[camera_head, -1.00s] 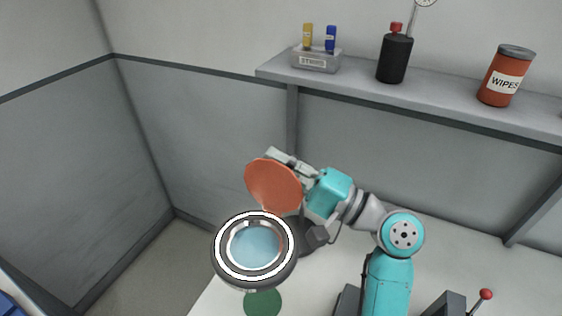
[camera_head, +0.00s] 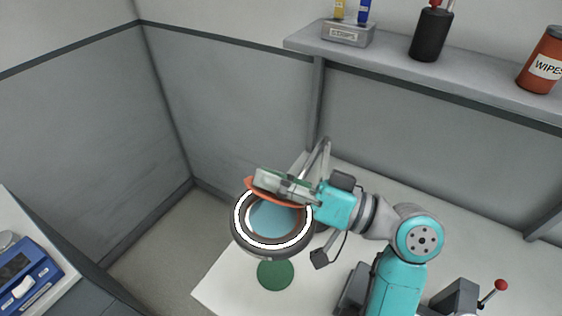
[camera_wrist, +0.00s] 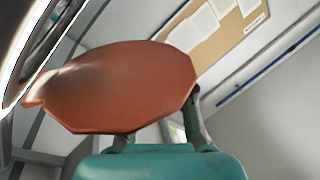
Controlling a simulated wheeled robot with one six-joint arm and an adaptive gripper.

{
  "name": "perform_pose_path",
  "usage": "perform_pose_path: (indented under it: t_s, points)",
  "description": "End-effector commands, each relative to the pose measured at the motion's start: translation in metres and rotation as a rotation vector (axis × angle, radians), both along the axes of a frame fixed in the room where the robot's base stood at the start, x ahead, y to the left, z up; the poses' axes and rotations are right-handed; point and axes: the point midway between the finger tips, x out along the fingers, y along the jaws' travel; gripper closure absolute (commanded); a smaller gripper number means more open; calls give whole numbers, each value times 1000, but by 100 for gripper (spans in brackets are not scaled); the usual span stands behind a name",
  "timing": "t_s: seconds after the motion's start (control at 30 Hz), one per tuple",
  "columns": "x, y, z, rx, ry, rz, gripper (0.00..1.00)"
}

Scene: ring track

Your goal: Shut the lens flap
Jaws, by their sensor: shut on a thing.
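The lens flap (camera_head: 249,185) is a thin orange-red disc, tilted low over the far part of the lamp's lens. The round lens head (camera_head: 273,222) has a bright white ring around a pale blue glass; its near part is uncovered. My gripper (camera_head: 268,180) is shut on the flap and lies over its upper side, hiding much of it in the head view. In the wrist view the flap (camera_wrist: 118,88) fills the middle, with parts of my fingers showing at its lower and right edges. The bright ring (camera_wrist: 18,75) shows at the upper left.
A green disc (camera_head: 275,274) lies on the white table below the lens. A shelf (camera_head: 440,80) at the back holds a box of strips (camera_head: 347,34), a black bottle (camera_head: 430,35) and a wipes tub (camera_head: 543,62). A blue device (camera_head: 28,272) stands at the left.

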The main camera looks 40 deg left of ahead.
Motion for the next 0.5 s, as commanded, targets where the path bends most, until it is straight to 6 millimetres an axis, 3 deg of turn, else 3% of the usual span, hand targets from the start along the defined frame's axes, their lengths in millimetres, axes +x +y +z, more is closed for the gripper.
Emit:
perform_pose_path:
  t_s: [0.5]
  points:
    - [-26, -7, -34, 98, -412, 0, 100]
